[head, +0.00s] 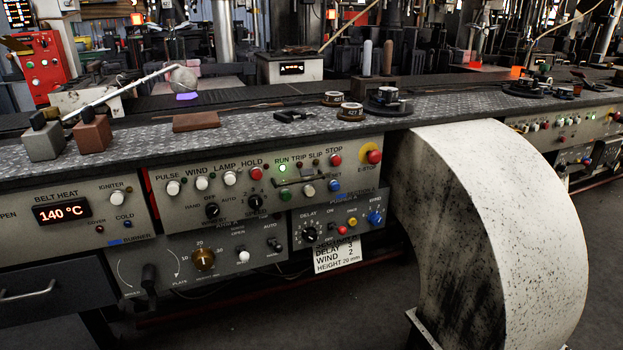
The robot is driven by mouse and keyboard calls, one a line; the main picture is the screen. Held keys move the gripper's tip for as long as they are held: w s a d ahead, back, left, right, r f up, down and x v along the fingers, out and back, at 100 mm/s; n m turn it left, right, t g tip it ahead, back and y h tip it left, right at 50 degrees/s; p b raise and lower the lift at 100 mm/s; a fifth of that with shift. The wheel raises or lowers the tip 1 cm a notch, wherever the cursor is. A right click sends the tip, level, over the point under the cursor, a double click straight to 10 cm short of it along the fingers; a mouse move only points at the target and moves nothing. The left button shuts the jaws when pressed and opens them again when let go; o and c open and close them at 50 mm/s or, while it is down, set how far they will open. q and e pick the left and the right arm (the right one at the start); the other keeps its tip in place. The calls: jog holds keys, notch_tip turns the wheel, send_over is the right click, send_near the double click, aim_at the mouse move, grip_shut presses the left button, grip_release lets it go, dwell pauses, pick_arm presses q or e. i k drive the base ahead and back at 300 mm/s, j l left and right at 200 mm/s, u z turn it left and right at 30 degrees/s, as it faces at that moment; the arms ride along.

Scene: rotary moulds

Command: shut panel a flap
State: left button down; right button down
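Neither of my grippers is in view. No part is legibly marked as panel A, and I cannot tell which part is its flap. The grey control panel (228,205) in the middle of the bench front carries PULSE, WIND, LAMP and HOLD buttons, a lit green RUN lamp and a red E-STOP. A small dark-framed piece with a light bar (297,180) sits below the RUN lamp; whether it is a flap is unclear. A thin red upright strip (152,194) shows at the panel's left edge.
A large white curved body (520,220) stands in front of the bench at right. The patterned benchtop (240,135) holds blocks (93,135), a brown slab (195,122) and round pieces (351,112). A paper note (337,255) hangs below the DELAY panel (318,227).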

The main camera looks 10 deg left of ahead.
aim_at(309, 171)
jog(key=i+j, duration=0.35)
jog(key=i+j+u, duration=0.15)
jog(key=i+j, duration=0.15)
jog(key=i, duration=0.25)
jog(key=k+l, duration=0.2)
jog(key=l, duration=0.15)
jog(key=k+l+z, duration=0.15)
jog(key=l, duration=0.2)
